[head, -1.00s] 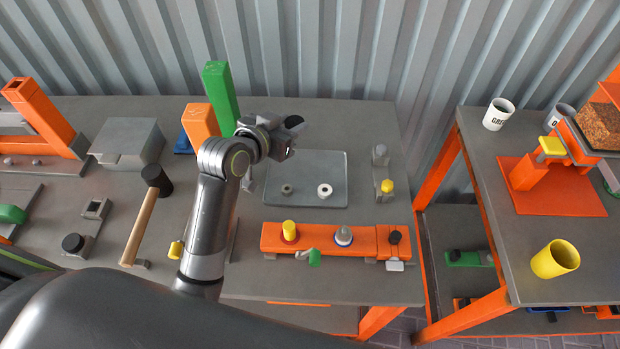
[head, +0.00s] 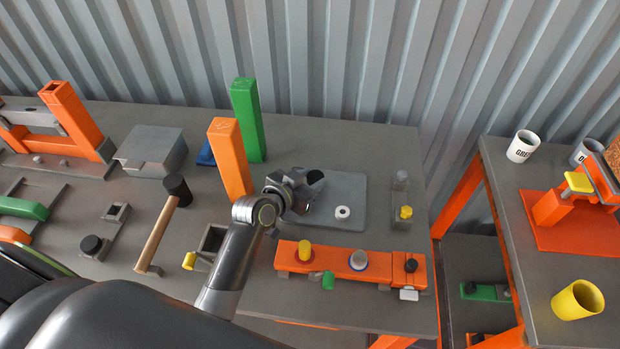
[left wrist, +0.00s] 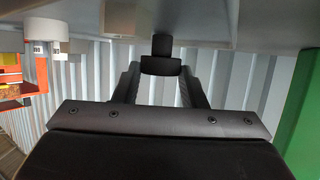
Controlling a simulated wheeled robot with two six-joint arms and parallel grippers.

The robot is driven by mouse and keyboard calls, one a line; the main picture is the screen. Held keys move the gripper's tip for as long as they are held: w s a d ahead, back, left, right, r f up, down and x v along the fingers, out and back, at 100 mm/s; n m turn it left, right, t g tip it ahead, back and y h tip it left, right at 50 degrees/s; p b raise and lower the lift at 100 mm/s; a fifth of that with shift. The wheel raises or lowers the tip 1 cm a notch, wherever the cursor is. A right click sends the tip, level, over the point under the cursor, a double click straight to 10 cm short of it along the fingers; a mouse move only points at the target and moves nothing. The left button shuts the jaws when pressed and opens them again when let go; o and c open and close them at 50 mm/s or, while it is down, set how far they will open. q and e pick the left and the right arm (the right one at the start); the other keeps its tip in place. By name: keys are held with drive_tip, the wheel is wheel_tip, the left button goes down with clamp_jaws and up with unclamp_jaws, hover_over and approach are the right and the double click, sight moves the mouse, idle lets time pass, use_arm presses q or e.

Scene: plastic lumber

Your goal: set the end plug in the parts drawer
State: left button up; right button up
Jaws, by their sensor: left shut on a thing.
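My left gripper (head: 318,186) is over the left part of the grey tray (head: 352,182) on the bench. It is shut on a small black block, which I take to be the end plug; in the left wrist view the block (left wrist: 160,66) sits between the two fingertips (left wrist: 160,78). In the head view the block is hard to tell from the dark fingers. No parts drawer can be made out for certain. My right gripper is not in view.
A white ring (head: 342,212) lies on the tray. An orange post (head: 229,160) and a green post (head: 247,120) stand left of the gripper. An orange rail with knobs (head: 335,260) lies in front. A second bench with mugs (head: 523,146) stands right.

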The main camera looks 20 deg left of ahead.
use_arm(q)
drive_tip(key=shift+f, duration=0.15)
drive_tip(key=o, duration=0.9)
drive_tip(key=shift+o, duration=0.2)
